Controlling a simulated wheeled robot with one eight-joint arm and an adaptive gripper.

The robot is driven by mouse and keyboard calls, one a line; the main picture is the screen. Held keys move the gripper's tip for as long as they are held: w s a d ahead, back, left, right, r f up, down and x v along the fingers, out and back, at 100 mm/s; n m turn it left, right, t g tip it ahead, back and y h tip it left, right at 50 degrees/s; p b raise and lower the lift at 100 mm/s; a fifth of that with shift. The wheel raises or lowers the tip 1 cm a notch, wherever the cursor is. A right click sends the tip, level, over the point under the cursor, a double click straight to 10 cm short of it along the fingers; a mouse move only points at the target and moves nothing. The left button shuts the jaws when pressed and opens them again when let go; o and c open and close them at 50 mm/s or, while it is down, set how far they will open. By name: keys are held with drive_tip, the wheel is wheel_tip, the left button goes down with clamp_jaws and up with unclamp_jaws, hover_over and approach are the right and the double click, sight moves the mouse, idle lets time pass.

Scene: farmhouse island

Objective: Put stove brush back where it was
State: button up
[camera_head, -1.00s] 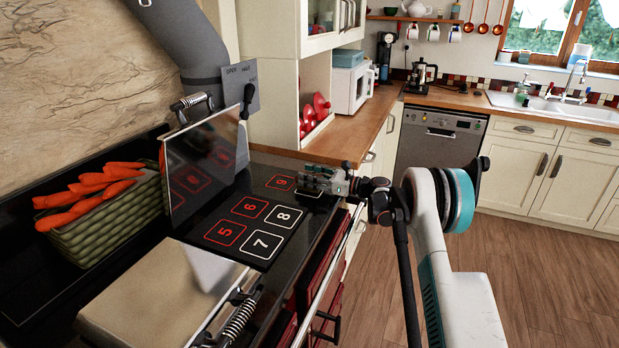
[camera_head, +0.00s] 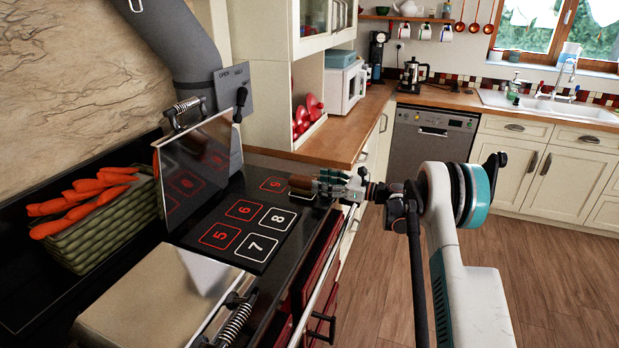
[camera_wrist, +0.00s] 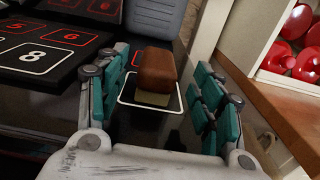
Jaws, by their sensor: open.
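The stove brush (camera_wrist: 157,68) has a brown block-shaped body and a pale lower part. In the wrist view it stands on a white-outlined square (camera_wrist: 150,104) on the black stove top. In the head view its brown end (camera_head: 301,184) shows just left of my gripper (camera_head: 322,187). In the wrist view my gripper (camera_wrist: 165,95) is open, with one teal-padded finger on each side of the brush. A gap shows between the brush and each finger. The square's number is hidden.
A board with red and white numbered squares (camera_head: 247,226) lies on the stove. A raised metal lid (camera_head: 196,165) and a green basket of carrots (camera_head: 105,232) stand to the left. Red items (camera_wrist: 296,45) sit in a cubby beside the wooden counter (camera_head: 340,140).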

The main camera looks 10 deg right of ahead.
drive_tip(key=shift+p+v, duration=0.35)
drive_tip(key=shift+v, duration=1.85)
